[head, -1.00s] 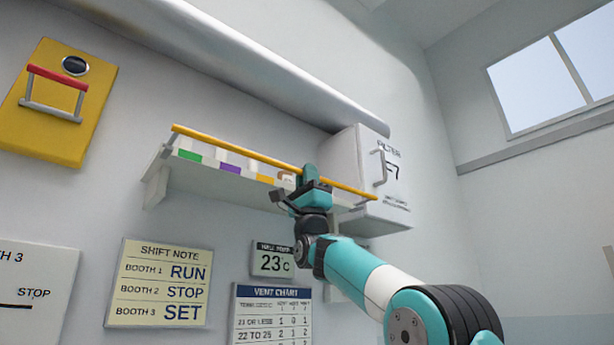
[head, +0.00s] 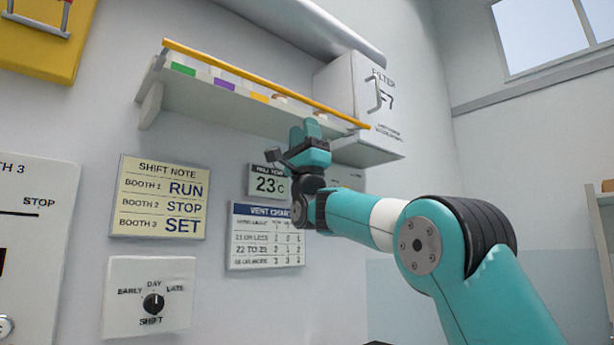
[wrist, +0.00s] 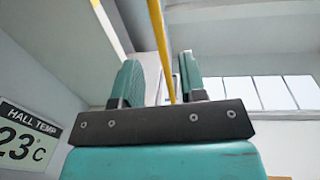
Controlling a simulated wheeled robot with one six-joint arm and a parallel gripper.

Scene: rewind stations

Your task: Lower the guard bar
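The guard bar is a thin yellow bar (head: 230,69) that runs across the front of a wall shelf, above its front edge. In the wrist view the bar (wrist: 160,40) runs lengthwise through the gap between the fingers. My gripper (head: 309,130) is in front of the shelf's right half, fingers pointing up. Its fingertips are a little below the bar in the head view, apart from it. The fingers (wrist: 160,75) stand apart with nothing gripped between them.
A large grey pipe (head: 300,22) runs above. Below are a shift note (head: 158,196), a vent chart (head: 266,237), a temperature display (head: 268,181) and a shift dial (head: 153,303).

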